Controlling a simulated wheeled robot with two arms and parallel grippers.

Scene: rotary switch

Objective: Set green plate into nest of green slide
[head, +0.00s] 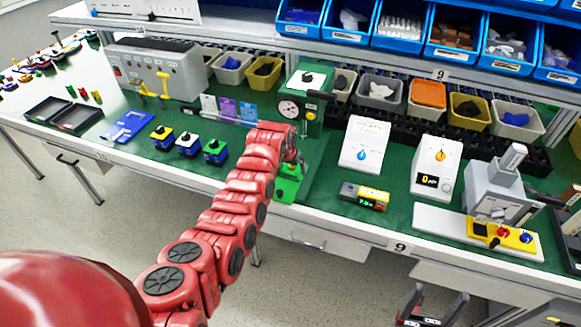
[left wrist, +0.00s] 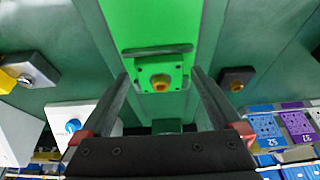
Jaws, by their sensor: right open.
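My left gripper (left wrist: 160,85) is open in the left wrist view, with one finger on each side of a bright green piece (left wrist: 144,75) that has a yellow-orange round centre. A gap shows beside each finger. This piece lies over a long green strip (left wrist: 150,22); I cannot tell plate from slide here, nor whether it is seated. In the head view, green parts of the slide (head: 288,188) show below my left arm's end, at the foot of the green press (head: 303,85); the arm hides the rest. My right gripper (head: 431,308) is open and empty at the bottom, below the table edge.
Small yellow, white and green knobbed blocks (head: 188,145) stand left of the arm. Coloured cards (head: 228,108) stand behind it. Bins line the back.

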